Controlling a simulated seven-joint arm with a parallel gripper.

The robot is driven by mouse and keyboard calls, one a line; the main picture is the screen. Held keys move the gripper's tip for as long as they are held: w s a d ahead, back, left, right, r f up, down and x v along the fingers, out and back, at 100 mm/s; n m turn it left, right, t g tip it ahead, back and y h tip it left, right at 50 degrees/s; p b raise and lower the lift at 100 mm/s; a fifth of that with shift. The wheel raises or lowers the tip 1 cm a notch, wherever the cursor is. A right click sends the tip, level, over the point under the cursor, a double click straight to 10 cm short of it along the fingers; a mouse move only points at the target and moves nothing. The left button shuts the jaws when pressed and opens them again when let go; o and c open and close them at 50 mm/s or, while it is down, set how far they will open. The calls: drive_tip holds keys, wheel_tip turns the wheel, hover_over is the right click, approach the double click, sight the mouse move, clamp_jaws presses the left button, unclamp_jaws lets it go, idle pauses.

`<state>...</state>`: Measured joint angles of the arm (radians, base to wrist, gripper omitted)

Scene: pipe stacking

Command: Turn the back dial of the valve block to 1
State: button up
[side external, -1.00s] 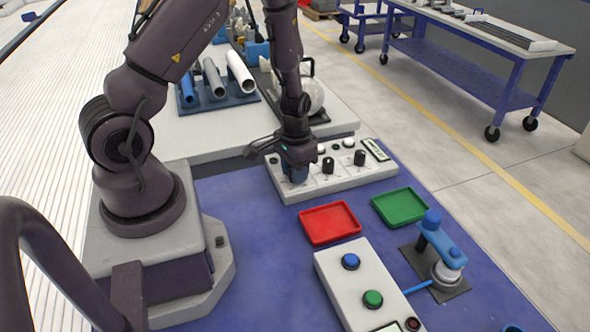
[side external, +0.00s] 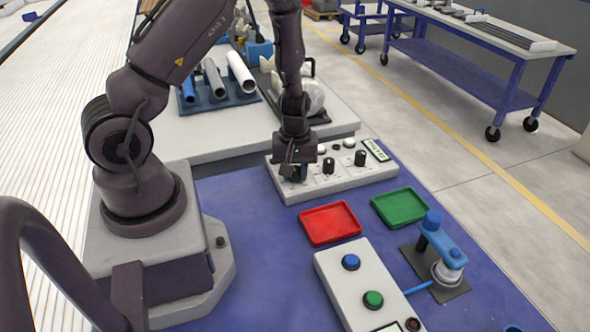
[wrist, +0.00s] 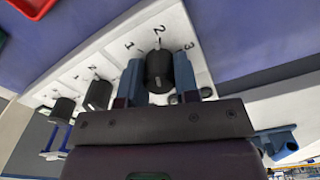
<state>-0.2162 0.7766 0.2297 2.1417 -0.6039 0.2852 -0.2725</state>
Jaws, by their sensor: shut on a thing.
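The valve block (side external: 345,181) is a pale block with three black dials in a row. My gripper (side external: 296,176) is down at the dial on the block's left end in the side external view. In the wrist view its blue fingers (wrist: 159,83) are shut on this black dial (wrist: 159,66), one on each side. The numbers 1, 2 and 3 stand around the dial, and its white mark appears to point at 2. The middle dial (side external: 328,166) and the right-hand dial (side external: 360,158) stand free.
A red tray (side external: 330,224) and a green tray (side external: 400,207) lie in front of the block. A button box (side external: 345,285) and a blue-handled device (side external: 440,250) stand nearer. A rack of pipes (side external: 218,98) is behind. Blue table surface is clear left of the red tray.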

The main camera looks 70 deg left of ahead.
drive_tip(key=n, duration=0.5)
drive_tip(key=shift+n, duration=0.3)
drive_tip(key=n, duration=0.4)
drive_tip(key=shift+n, duration=0.4)
drive_tip(key=shift+s, duration=0.1)
drive_tip(key=o, duration=0.9)
wheel_tip(320, 180, up, 13)
